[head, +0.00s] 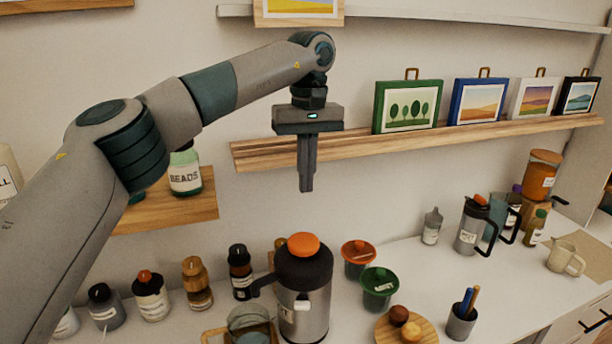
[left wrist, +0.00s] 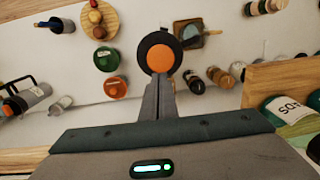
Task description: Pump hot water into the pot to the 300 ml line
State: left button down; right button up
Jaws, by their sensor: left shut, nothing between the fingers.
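The steel pump flask (head: 303,307) with a black top stands on the counter. Its large orange button (head: 304,245) is on top and its black spout (head: 262,287) points left. A clear glass pot (head: 249,320) stands by the spout, partly cut off at the bottom edge; its lines and water level cannot be read. My left gripper (head: 306,190) is shut, empty, pointing down above the orange button and apart from it. In the left wrist view, the shut fingertips (left wrist: 161,80) appear just below the orange button (left wrist: 160,58). My right gripper is out of view.
A wooden shelf (head: 270,156) with several framed pictures runs behind my gripper. Bottles (head: 198,283) stand left of the flask. A red cup (head: 359,257) and a green cup (head: 378,287) stand to its right, near a round wooden board (head: 388,333).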

pick_arm(q)
jog(key=p, duration=0.4)
send_near(304, 240)
notch_tip(304, 240, down, 5)
jog(key=shift+s+a+f, duration=0.1)
jog(key=shift+f+p, duration=0.3)
jog(key=shift+f, duration=0.35)
notch_tip(304, 240, down, 2)
jog(key=b, duration=0.2)
jog(key=shift+b, duration=0.4)
jog(key=shift+s, duration=0.1)
jog(key=shift+s+f, duration=0.1)
jog(key=shift+f, duration=0.1)
